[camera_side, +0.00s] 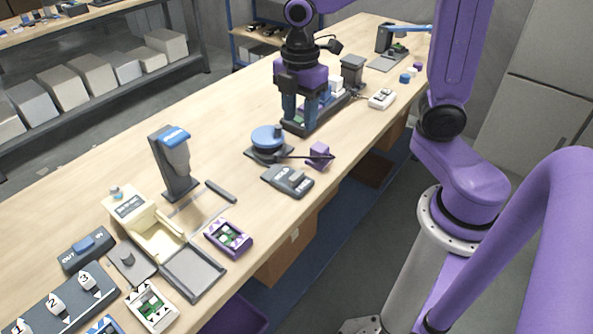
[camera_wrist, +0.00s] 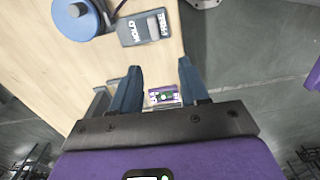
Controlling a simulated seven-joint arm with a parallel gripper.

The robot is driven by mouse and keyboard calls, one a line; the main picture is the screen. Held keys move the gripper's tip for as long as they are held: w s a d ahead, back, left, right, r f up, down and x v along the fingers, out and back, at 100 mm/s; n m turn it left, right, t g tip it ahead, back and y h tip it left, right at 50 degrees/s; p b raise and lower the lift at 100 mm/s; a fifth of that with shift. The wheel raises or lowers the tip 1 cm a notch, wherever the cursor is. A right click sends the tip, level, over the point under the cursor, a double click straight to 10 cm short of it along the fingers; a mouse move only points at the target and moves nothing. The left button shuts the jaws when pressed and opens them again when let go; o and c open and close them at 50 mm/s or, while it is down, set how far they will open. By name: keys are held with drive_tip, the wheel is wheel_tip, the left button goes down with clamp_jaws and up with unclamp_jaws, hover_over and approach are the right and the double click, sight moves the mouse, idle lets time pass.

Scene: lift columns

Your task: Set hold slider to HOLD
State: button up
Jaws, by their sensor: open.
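The hold slider is a dark grey box (camera_side: 288,181) near the front edge of the bench, in the middle of the side view. HOLD is printed at its left end. In the wrist view the slider box (camera_wrist: 146,28) lies at top centre, with HOLD and FREE lettering. Its lighter grey knob (camera_wrist: 153,27) appears nearer the FREE end. My gripper (camera_side: 300,122) is open and points down, farther back along the bench and apart from the slider. In the wrist view its blue fingers (camera_wrist: 159,68) are spread, and a purple-framed green board (camera_wrist: 164,95) shows between them.
A round blue-topped fixture (camera_side: 268,138) and a small purple block (camera_side: 320,154) stand between the slider and my gripper. A dark tray (camera_side: 351,98) lies by my fingers. A hinged cream fixture (camera_side: 160,237) is at left. The bench left of the slider is partly clear.

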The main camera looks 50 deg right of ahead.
drive_tip(key=w, duration=0.1)
approach(297, 174)
wheel_tip(297, 174, down, 9)
idle(0.8)
drive_tip(key=shift+c, duration=0.3)
